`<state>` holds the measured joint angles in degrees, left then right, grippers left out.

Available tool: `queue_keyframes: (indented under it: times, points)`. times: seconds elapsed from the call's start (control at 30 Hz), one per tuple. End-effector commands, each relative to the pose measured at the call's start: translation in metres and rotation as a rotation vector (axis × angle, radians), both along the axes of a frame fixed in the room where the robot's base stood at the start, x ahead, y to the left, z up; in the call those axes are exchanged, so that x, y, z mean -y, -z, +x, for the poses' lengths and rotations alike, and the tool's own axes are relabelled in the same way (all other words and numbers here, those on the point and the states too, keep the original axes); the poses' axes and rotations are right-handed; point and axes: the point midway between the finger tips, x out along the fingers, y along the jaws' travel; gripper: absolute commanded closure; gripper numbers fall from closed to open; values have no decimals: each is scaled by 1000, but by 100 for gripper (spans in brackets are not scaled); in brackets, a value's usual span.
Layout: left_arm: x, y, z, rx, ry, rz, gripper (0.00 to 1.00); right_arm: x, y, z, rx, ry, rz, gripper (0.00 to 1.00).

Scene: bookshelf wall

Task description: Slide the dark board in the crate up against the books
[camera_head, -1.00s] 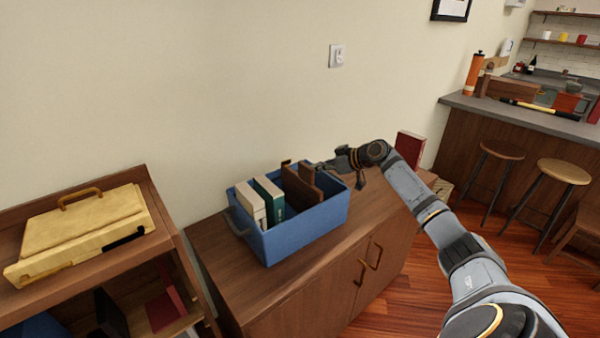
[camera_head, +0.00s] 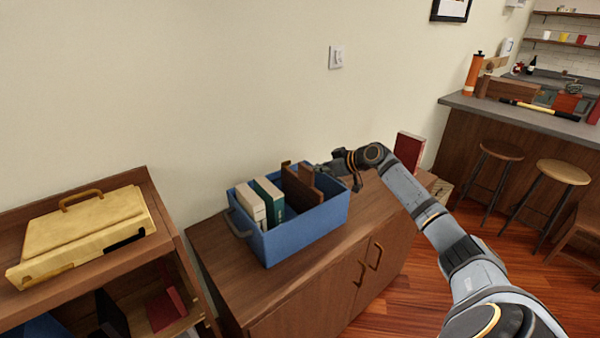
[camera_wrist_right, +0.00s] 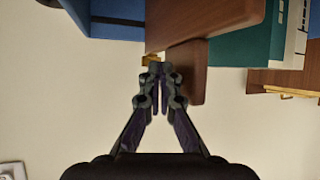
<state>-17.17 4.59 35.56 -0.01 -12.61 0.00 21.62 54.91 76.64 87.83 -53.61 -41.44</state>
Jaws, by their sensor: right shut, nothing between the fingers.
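The blue crate (camera_head: 300,238) stands on the wooden cabinet and also shows in the wrist view (camera_wrist_right: 117,28). Inside, a cream book (camera_head: 251,204) and a green book (camera_head: 269,198) stand upright on the left. The dark brown board (camera_head: 298,188) stands to their right, with a gap on the head view's near side; it shows large in the wrist view (camera_wrist_right: 200,25). A second brown piece (camera_wrist_right: 187,72) shows beside it. My right gripper (camera_wrist_right: 160,88) is shut and empty at the crate's back right, close to the brown pieces. Contact is unclear. My left gripper is out of view.
The cabinet top (camera_head: 217,248) is clear in front of the crate. A red book (camera_head: 410,147) stands to the right, behind my right arm. A yellow case (camera_head: 85,230) lies on the shelf at left. The wall is close behind the crate.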

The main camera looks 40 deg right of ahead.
Motion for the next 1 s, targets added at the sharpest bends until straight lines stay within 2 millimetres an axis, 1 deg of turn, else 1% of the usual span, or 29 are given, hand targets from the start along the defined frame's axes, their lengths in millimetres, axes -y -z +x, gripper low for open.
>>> queue_keyframes:
  times: [1.0]
  points:
    - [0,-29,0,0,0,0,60,-53,0,-2,-2,-3,2,100]
